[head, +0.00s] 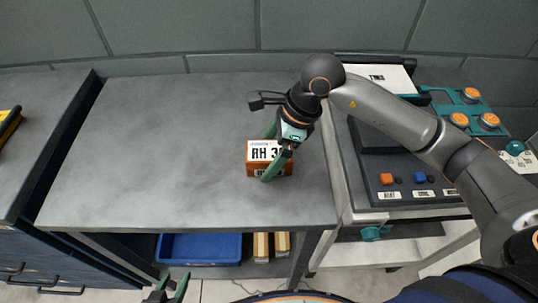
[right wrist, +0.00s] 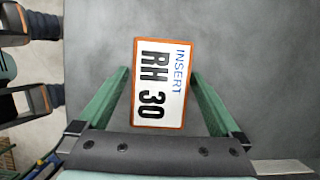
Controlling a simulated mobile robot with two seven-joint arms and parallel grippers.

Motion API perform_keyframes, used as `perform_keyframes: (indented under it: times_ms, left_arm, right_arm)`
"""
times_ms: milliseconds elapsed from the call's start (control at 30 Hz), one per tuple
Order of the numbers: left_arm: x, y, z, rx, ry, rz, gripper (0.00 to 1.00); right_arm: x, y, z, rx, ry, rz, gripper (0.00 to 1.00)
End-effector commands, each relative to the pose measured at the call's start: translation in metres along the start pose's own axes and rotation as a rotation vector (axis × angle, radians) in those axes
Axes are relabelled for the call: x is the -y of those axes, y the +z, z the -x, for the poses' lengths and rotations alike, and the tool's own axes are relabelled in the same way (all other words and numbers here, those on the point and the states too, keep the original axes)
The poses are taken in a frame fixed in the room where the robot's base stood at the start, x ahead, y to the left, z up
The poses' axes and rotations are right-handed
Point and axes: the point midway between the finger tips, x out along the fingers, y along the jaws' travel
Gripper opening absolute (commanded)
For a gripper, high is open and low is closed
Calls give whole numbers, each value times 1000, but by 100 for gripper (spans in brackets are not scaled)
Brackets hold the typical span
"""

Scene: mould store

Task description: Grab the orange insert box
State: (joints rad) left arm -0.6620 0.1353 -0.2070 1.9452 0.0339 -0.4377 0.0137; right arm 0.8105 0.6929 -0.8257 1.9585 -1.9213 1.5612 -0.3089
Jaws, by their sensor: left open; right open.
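The orange insert box (head: 256,171) stands on the grey table near its right front part. Its white label reads "RH 30" in the right wrist view (right wrist: 161,84), where the box lies between the two green fingers. My right gripper (head: 268,155) is open, with its fingers on either side of the box; small gaps show between fingers and box in the right wrist view. In the head view the gripper hides part of the box's right side. My left gripper (head: 172,284) is open and empty at the bottom edge of the head view, in front of the table.
The grey table (head: 150,140) is clear to the left of the box. To the right stands a bench with a dark panel (head: 415,175) and orange-topped knobs (head: 459,120). A blue bin (head: 200,248) and wooden blocks (head: 262,247) sit on a shelf under the table.

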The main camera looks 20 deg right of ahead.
Motion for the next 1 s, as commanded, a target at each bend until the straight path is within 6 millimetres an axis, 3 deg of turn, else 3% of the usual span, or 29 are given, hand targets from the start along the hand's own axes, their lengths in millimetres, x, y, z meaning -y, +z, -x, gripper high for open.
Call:
perform_keyframes:
  times_ms: [167,1000]
  left_arm:
    - [0,0,0,0,-1,0,50]
    - [0,1,0,3,-1,0,50]
  right_arm:
    - [0,0,0,0,0,0,99]
    - [0,0,1,0,0,1,4]
